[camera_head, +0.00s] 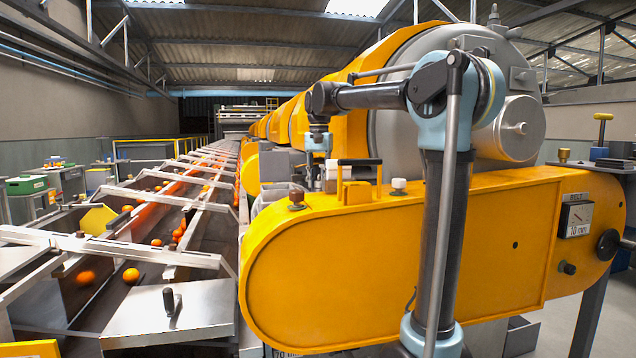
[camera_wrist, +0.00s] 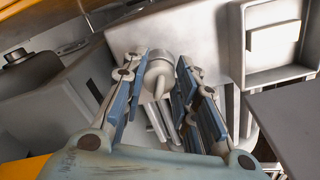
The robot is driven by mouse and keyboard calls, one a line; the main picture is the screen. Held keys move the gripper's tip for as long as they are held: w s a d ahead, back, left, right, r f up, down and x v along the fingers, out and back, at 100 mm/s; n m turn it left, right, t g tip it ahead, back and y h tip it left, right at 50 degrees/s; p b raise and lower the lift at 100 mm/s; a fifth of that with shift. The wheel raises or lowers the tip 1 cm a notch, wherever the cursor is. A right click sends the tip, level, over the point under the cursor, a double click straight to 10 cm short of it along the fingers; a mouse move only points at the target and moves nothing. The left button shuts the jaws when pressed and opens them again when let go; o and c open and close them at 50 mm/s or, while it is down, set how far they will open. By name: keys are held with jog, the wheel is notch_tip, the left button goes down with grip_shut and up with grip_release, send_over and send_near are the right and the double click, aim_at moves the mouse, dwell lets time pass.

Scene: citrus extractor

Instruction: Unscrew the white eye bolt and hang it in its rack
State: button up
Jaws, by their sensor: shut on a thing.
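My gripper (camera_head: 319,172) hangs from the arm behind the near yellow cover, pointing down. In the wrist view my gripper (camera_wrist: 164,62) has its two blue-padded fingers on either side of a pale, round-headed piece, which I take to be the white eye bolt (camera_wrist: 158,78). The fingers are shut on it. Its eye opening does not show clearly, and I cannot tell whether its thread is still in a hole. In the head view the bolt is too small to make out. I cannot pick out the rack with certainty in either view.
The yellow cover (camera_head: 400,260) carries a black-handled yellow block (camera_head: 358,185), a white knob (camera_head: 398,186) and a brown knob (camera_head: 296,198). A conveyor with oranges (camera_head: 131,275) runs along the left. A pale square frame (camera_wrist: 275,80) and grey housings surround the fingers closely.

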jog(key=o, duration=0.9)
jog(key=shift+m, duration=0.9)
jog(key=shift+m, duration=0.8)
jog(key=shift+a+m, duration=0.1)
jog(key=shift+m, duration=0.8)
